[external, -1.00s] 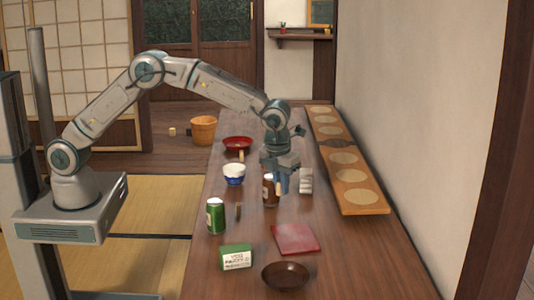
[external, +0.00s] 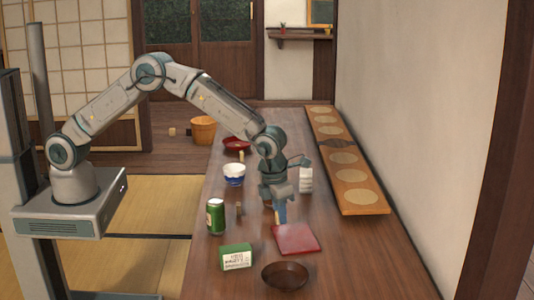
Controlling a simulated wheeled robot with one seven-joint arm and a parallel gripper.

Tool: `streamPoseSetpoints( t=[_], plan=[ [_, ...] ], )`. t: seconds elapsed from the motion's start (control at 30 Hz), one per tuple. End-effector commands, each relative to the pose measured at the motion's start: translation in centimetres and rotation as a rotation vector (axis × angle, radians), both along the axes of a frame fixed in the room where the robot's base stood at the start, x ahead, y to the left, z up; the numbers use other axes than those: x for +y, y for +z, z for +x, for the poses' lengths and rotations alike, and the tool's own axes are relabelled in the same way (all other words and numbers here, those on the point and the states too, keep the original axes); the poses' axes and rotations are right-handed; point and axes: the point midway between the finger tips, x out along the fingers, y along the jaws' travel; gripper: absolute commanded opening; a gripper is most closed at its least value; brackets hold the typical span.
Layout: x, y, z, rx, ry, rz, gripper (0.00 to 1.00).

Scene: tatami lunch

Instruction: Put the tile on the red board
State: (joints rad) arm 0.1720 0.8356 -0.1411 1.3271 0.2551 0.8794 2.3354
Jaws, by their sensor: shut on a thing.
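The red board (external: 297,240) lies flat on the wooden table, right of the green box. My gripper (external: 280,217) points down over the board's far left corner area. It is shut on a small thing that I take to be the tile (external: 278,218). Only a pale tan sliver of it shows beside a blue part at the jaws. Its full shape is too small to make out, and I cannot tell whether it touches the board or hangs above it.
A green can (external: 215,217), a green box (external: 236,257) and a dark bowl (external: 285,275) stand around the board. A blue-white bowl (external: 234,175) and a white ribbed object (external: 306,180) stand farther back. The table's right front is clear.

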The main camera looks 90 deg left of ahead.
Motion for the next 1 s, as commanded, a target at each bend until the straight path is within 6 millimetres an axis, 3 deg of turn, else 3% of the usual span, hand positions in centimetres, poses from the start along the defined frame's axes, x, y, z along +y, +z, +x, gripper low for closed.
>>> streamPoseSetpoints(
  t=[0.27, 0.53, 0.9, 0.93, 1.0],
  plan=[
    [1.5, -1.6, 1.4, 0.001, -0.001, 0.001, 0.00],
    [1.5, -5.0, 1.3, 0.002, 0.000, 0.000, 0.00],
    [1.5, -5.6, 1.4, 0.000, 0.001, 0.000, 0.00],
    [1.5, -5.5, 1.4, 0.000, 0.001, -0.001, 0.17],
    [1.5, -5.5, 1.4, 0.000, 0.001, 0.000, 0.33]
  ],
)
